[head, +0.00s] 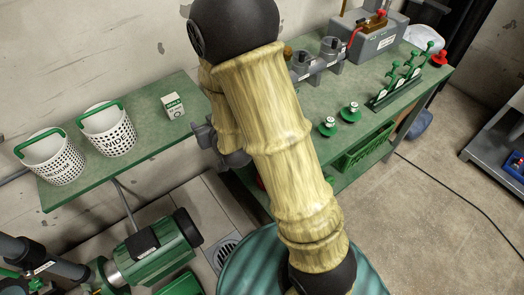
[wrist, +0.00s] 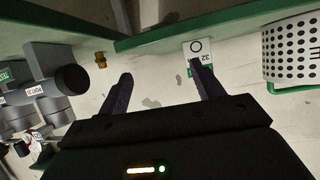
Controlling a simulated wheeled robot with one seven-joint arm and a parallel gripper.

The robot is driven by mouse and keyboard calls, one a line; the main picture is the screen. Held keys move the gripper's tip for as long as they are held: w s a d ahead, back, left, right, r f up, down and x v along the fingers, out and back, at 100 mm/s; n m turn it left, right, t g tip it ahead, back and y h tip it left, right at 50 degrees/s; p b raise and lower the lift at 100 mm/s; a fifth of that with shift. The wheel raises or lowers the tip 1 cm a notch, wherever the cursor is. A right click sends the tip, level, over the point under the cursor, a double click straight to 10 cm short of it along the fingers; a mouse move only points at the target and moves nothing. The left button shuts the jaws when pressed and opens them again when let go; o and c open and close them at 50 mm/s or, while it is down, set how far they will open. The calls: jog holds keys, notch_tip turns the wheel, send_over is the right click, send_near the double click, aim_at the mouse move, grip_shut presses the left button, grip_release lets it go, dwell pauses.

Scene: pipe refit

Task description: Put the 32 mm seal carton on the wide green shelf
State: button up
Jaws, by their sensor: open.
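A small white carton with green marking (head: 172,106) stands upright on the green shelf (head: 150,142) at the left, right of two baskets. The carton (wrist: 196,48) shows there upside down, partly behind the right finger. The green shelf edge (wrist: 185,33) also crosses that view.
Two white perforated baskets (head: 108,132) with green handles stand on the shelf. A green bench (head: 428,84) at the right carries valves, a grey toolbox (head: 372,42) and grey pipe fittings (head: 318,62). A green pump motor (head: 160,252) lies below the shelf.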

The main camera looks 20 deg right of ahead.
jog(key=s+d+r+g+h, duration=0.1)
jog(key=s+d+g, duration=0.4)
jog(key=s, duration=0.3)
jog(key=s+d+r+m+g+h, duration=0.1)
jog(key=s+d+g, duration=0.3)
jog(key=s, duration=0.5)
jog(key=shift+d+r+m+g, duration=0.3)
jog(key=shift+d+g, duration=0.1)
jog(key=shift+g, duration=0.2)
jog(key=w+p+v, duration=0.2)
jog(key=p+v, duration=0.7)
jog(key=w+r+p+v, duration=0.1)
jog(key=w+p+v, duration=0.1)
jog(key=p+v, duration=0.7)
jog(key=shift+a+p, duration=0.15)
jog(key=shift+p, duration=0.2)
